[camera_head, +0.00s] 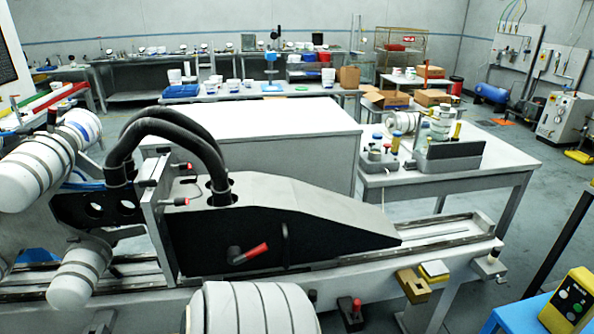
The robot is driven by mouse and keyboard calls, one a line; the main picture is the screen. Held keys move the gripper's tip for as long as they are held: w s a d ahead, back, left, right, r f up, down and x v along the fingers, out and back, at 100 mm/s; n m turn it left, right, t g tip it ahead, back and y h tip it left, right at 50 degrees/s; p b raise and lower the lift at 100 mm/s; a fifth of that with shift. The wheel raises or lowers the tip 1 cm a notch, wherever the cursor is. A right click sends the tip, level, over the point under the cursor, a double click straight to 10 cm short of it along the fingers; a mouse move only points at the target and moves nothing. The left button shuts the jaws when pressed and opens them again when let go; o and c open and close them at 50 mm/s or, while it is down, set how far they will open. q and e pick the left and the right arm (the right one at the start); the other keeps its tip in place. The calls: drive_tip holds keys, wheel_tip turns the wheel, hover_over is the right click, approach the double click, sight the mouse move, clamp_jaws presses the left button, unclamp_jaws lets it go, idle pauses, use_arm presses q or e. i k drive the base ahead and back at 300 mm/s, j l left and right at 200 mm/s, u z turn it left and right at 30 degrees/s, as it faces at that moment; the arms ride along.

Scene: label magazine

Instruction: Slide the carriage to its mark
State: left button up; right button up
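The carriage (290,232) is a dark wedge-shaped body with a grey sloping top. It sits on a long pale rail bed (445,238), its narrow tip pointing right. A lever with a red grip (250,254) is on its near side. Two thick black hoses (168,128) arch into its top from the left. An upright plate (156,215) with two red-tipped clamp handles stands at its left end. I cannot make out a clear mark on the rail. Neither of my grippers shows in this view.
Right of the carriage tip the rail is open up to a small knob-topped stop (487,262). Brass-coloured and yellow blocks (413,285) are fixed on the front side. A white table (470,178) with fixtures stands behind. A yellow control box (569,302) sits at lower right.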

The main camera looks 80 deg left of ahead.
sight(301, 225)
drive_tip(key=i+l+u, duration=0.1)
drive_tip(key=u, duration=0.25)
drive_tip(key=i+l+u, duration=0.15)
drive_tip(key=u, duration=0.2)
drive_tip(key=i+l+u, duration=0.15)
drive_tip(key=u, duration=0.2)
